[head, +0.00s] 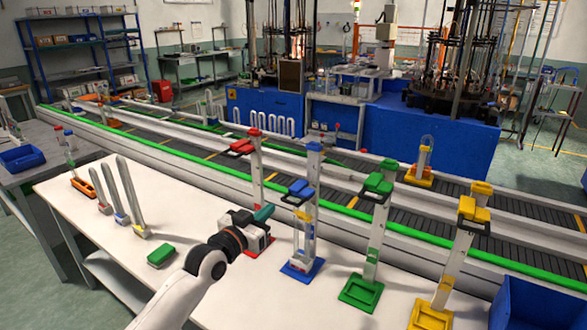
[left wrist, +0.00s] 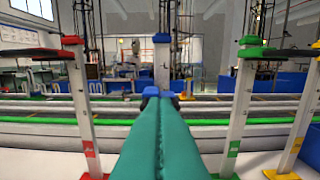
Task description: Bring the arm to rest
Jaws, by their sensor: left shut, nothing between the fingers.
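My left arm comes in from the lower left of the head view. Its gripper (head: 263,213) has teal fingers, shut together with nothing between them, and it is held above the white table between the red stand and the blue stand. In the left wrist view the shut teal fingers (left wrist: 152,105) point ahead at the blue stand (left wrist: 162,66). That stand (head: 311,190) also shows in the head view, with a glass piece at its lower part. My right gripper is not in view.
A red stand (head: 254,160), a green stand (head: 376,230) and a yellow stand (head: 460,250) stand on the white table (head: 90,230). A conveyor (head: 400,208) runs behind. A blue bin (head: 535,305) is at lower right.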

